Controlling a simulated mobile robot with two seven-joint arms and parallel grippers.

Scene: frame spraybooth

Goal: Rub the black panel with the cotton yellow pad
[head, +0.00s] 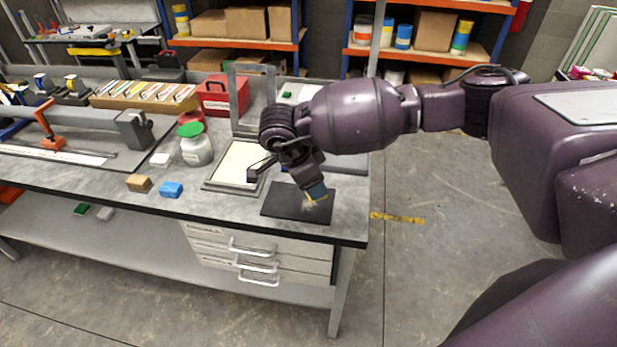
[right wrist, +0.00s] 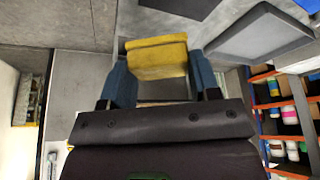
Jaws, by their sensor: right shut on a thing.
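The black panel (head: 283,203) lies flat on the grey workbench near its front right corner. My right gripper (head: 316,195) is over the right part of the panel, pointing down. In the right wrist view its two blue fingers are shut on the yellow pad (right wrist: 157,57), which sticks out beyond the fingertips. I cannot tell whether the pad touches the panel. My left gripper is not in view.
A framed cream panel (head: 238,163) lies left of the black panel, with a metal upright stand behind. A tan block (head: 139,183), a blue block (head: 171,189) and a green-lidded jar (head: 195,146) stand further left. The bench edge (head: 330,239) is close in front.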

